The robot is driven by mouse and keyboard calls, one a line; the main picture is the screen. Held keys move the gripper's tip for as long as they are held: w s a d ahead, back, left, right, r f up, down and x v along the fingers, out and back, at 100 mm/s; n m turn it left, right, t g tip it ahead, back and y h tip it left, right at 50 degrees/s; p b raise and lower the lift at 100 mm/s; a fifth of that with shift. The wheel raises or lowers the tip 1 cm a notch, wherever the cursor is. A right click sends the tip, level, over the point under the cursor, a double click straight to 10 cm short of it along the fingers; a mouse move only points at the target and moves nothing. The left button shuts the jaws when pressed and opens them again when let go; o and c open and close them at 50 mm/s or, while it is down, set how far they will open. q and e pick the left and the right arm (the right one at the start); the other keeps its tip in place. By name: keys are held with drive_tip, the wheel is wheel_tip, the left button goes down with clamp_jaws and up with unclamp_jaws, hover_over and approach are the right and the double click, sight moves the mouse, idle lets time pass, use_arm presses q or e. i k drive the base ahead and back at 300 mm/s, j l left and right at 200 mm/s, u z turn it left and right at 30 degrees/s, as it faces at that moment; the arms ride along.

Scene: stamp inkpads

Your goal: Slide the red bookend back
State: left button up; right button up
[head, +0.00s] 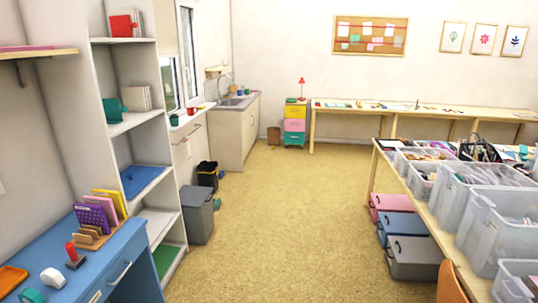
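The red bookend (121,26) stands on an upper shelf of the tall white shelf unit (95,65) at the left. A few pale books or cards (137,20) stand upright just right of it; I cannot tell whether they touch it. A similar teal bookend (112,108) stands on the shelf below, beside several pale books (137,97). Neither of my grippers is in view.
A blue desk (100,268) with a card holder, a red-handled stamp (72,252) and an orange tray stands in front of the shelf unit. A table with clear plastic boxes (500,215) is at the right. The middle floor is clear.

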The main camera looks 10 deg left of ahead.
sight(121, 26)
drive_tip(key=i+u, duration=0.15)
drive_tip(key=i, duration=0.4)
drive_tip(key=i+u, duration=0.2)
drive_tip(key=i, duration=0.4)
drive_tip(key=i+l+u, duration=0.15)
drive_tip(key=i, duration=0.4)
drive_tip(key=i+l+u, duration=0.15)
drive_tip(key=i, duration=0.4)
